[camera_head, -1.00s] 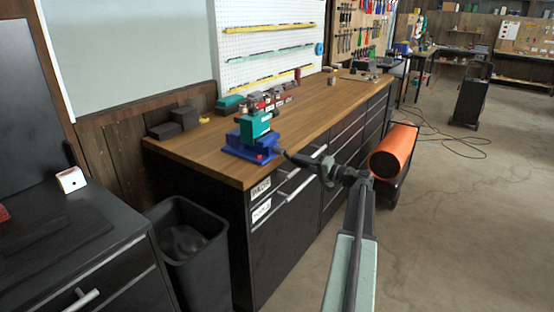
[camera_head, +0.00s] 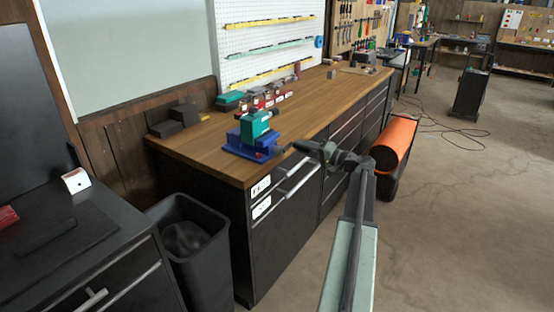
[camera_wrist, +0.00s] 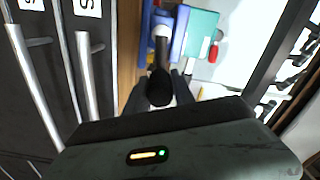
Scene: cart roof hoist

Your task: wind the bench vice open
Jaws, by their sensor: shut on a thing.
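The bench vice (camera_head: 248,143) is blue with a teal upper part and sits at the front corner of the wooden workbench (camera_head: 205,148). It also shows at the top of the wrist view (camera_wrist: 181,35). My gripper (camera_head: 299,147) is at the vice's front, just off the bench edge. In the wrist view my two dark fingers stand on either side of the vice handle's dark rounded end (camera_wrist: 159,88) and are shut on it. A grey shaft runs from that end toward the vice. My gripper hides part of the handle in the head view, and the jaw gap is hard to see.
Black drawers with bar handles (camera_head: 296,180) lie below the bench edge, close to my arm. A black bin (camera_head: 190,245) stands at the left. An orange cylinder (camera_head: 392,145) is right of my arm. The floor further right is mostly clear.

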